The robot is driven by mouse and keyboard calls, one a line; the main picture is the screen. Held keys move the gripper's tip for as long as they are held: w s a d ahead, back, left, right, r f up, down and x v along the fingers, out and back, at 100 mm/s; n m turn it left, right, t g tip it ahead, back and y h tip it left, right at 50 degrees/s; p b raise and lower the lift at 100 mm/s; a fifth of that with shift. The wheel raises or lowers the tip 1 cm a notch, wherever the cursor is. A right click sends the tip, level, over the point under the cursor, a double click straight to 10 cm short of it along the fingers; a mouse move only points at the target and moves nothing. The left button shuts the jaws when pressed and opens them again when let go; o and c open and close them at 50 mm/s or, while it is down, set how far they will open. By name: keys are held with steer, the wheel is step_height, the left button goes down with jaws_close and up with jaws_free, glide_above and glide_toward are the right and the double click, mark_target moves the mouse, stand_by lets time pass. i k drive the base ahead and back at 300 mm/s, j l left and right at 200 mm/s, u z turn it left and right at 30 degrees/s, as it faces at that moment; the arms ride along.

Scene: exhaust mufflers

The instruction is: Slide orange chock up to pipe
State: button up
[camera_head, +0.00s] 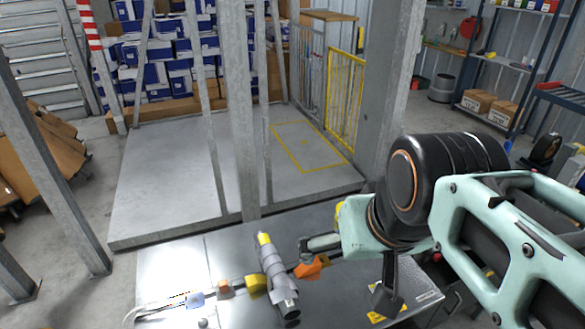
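A grey stepped pipe (273,268) with a yellow tip lies slanted on the grey metal bench. An orange chock (311,267) sits just right of the pipe, with what looks like a small gap between them. A yellow block (256,284) is against or very near the pipe's left side.
A white and blue item (193,299) with thin cables lies at the bench's left. Grey steel posts (240,110) rise behind the bench. A low empty platform (170,170) is beyond.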

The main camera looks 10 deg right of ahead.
mark_target(302, 271)
steer(key=l+u, duration=0.25)
steer(key=l, duration=0.15)
steer(key=l+u, duration=0.25)
steer(key=l, duration=0.15)
steer(key=k+l, duration=0.1)
steer(key=k, duration=0.5)
steer(key=i+l, duration=0.1)
steer(key=l, duration=0.25)
steer(key=i+l, duration=0.1)
steer(key=l, duration=0.75)
steer(key=i+j, duration=0.1)
steer(key=u, duration=0.05)
